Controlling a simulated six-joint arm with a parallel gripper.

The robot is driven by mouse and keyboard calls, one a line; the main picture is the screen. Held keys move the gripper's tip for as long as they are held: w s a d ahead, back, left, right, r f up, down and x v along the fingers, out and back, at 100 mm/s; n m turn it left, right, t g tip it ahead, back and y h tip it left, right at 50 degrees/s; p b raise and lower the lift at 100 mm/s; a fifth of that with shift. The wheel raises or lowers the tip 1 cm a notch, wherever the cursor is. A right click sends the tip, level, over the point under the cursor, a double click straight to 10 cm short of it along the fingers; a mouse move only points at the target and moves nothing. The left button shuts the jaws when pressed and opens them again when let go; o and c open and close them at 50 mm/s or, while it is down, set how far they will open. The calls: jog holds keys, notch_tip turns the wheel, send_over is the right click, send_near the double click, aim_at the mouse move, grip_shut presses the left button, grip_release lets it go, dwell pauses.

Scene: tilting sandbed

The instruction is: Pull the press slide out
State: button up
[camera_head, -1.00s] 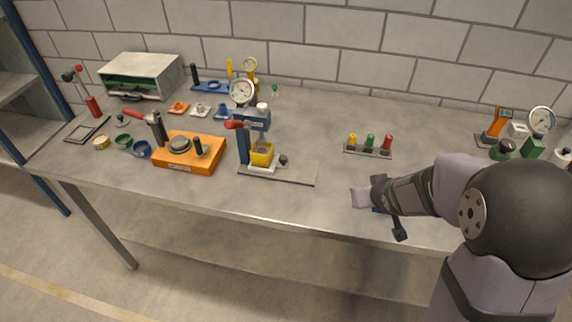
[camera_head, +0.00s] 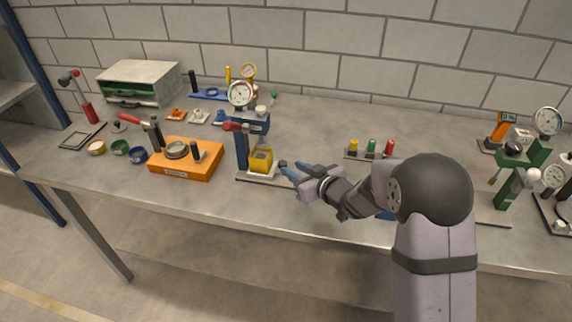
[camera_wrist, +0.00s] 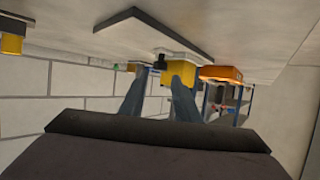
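The blue press (camera_head: 243,150) with a red lever (camera_head: 234,127) stands left of the middle of the bench. Its white slide with a yellow block (camera_head: 261,160) sits under the press head on a long grey base plate. The yellow block (camera_wrist: 178,72) and a small black knob (camera_wrist: 159,63) also show in the wrist view. My gripper (camera_head: 292,167) is right of the yellow block, low over the plate, with its fingers pointing at the press. In the wrist view the fingers (camera_wrist: 156,85) are apart, the knob showing in the gap near their tips. I cannot tell whether they touch it.
An orange fixture (camera_head: 185,165) stands left of the press. A dial gauge (camera_head: 240,94) stands behind the press. A rack with yellow, green and red pegs (camera_head: 370,151) is behind my arm. Green and grey devices (camera_head: 510,190) stand at the right. The bench's front edge is close.

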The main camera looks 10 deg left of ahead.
aim_at(284, 164)
jog(key=shift+p+x, duration=0.65)
jog(key=shift+x, duration=2.15)
jog(key=shift+d, duration=0.1)
grip_shut()
